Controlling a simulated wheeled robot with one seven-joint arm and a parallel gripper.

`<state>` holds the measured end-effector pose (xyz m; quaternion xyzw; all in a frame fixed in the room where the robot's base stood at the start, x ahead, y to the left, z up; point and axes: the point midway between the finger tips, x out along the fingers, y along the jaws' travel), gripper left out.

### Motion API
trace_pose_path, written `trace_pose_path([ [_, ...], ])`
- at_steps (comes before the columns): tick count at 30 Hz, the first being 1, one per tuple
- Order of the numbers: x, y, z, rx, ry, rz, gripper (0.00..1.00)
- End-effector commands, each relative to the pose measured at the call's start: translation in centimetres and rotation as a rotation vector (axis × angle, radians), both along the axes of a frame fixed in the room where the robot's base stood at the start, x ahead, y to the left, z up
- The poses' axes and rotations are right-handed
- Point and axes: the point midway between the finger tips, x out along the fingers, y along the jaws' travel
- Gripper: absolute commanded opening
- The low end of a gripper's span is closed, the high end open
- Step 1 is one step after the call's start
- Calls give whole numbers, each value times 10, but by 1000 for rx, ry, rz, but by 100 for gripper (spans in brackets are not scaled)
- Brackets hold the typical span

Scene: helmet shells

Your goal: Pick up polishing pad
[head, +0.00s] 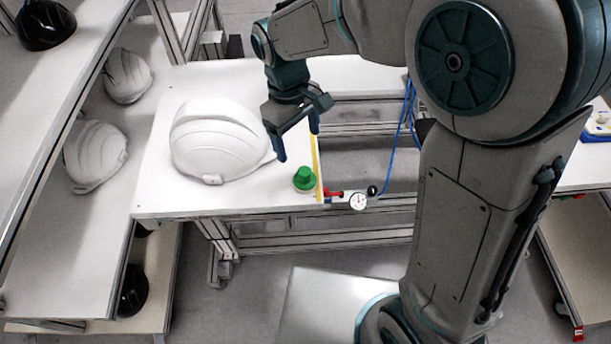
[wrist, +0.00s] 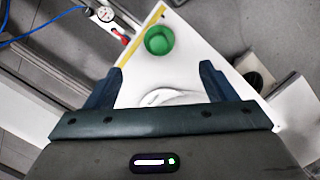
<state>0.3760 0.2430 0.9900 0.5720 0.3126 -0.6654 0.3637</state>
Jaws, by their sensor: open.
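The polishing pad appears to be the small green round piece with a knob (head: 304,179), on the white table near its front right corner. It also shows in the wrist view as a green round piece (wrist: 159,40), beyond the fingertips and roughly between them. My gripper (head: 297,142) is open and empty, pointing down above the table, behind the green pad and apart from it. Its two fingers also show in the wrist view (wrist: 160,80). Nothing hides the pad in either view.
A large white helmet shell (head: 218,142) sits on the table left of my gripper. A gauge (head: 358,201) with a red fitting is at the table's right edge, beside a yellow strip (head: 317,165). More white helmets (head: 95,155) lie on the left shelf. A blue cable hangs at right.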

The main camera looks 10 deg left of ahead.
Motion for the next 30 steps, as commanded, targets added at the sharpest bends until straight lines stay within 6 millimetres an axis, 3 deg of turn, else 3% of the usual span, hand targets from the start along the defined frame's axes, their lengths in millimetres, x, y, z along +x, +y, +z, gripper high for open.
trace_pose_path([
  [9, -6, -9, -60, -2, 4, -1, 78],
  [17, -7, -11, -80, -1, 2, -2, 78],
  [25, -9, -16, -118, -1, 2, -1, 78],
  [30, -9, -17, -127, 0, 0, -2, 78],
])
